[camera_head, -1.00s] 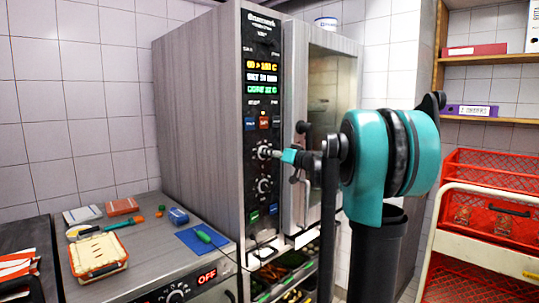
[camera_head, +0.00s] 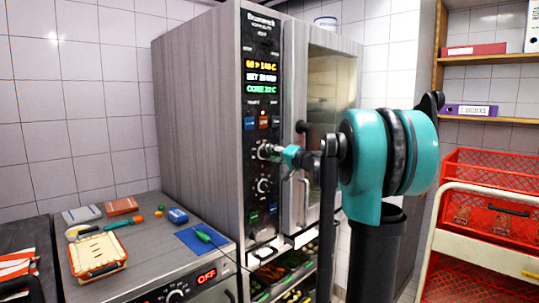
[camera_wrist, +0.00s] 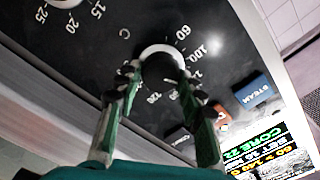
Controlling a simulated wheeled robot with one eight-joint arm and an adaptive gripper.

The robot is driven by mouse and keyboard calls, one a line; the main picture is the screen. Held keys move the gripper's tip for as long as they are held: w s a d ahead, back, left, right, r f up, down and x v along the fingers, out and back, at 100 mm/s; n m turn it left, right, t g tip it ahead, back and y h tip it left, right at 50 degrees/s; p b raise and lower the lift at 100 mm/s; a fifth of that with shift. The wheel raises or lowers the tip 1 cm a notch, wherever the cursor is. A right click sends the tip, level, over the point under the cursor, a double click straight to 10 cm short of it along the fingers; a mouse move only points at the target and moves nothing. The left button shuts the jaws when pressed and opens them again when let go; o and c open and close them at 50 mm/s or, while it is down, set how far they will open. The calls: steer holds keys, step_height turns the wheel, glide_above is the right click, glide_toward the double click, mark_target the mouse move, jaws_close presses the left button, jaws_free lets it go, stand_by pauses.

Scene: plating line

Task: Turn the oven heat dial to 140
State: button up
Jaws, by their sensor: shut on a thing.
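The oven (camera_head: 205,110) stands against the tiled wall, with a black control panel on its front. Its upper knob, the heat dial (camera_head: 263,150), has a scale with 60 and 100 legible in the wrist view, where the dial's pale ring (camera_wrist: 160,50) shows. My gripper (camera_head: 276,153) is shut on this dial, one finger on each side in the wrist view (camera_wrist: 157,78). The dial's pointer is hidden or unclear. The oven display (camera_head: 261,76) shows a yellow line that seems to read 60 > 140 C; the wrist view's display (camera_wrist: 265,148) agrees.
A second dial (camera_head: 263,186) sits just below, and the oven door handle (camera_head: 302,190) is close to my gripper's right. A steel counter (camera_head: 150,245) at left holds a lunchbox (camera_head: 97,256) and small items. Red crates (camera_head: 495,210) stand on a trolley at right.

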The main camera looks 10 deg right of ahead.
stand_by(0.4)
steer(key=o, duration=1.2)
steer(key=shift+c, duration=0.2)
steer(key=v, duration=1.2)
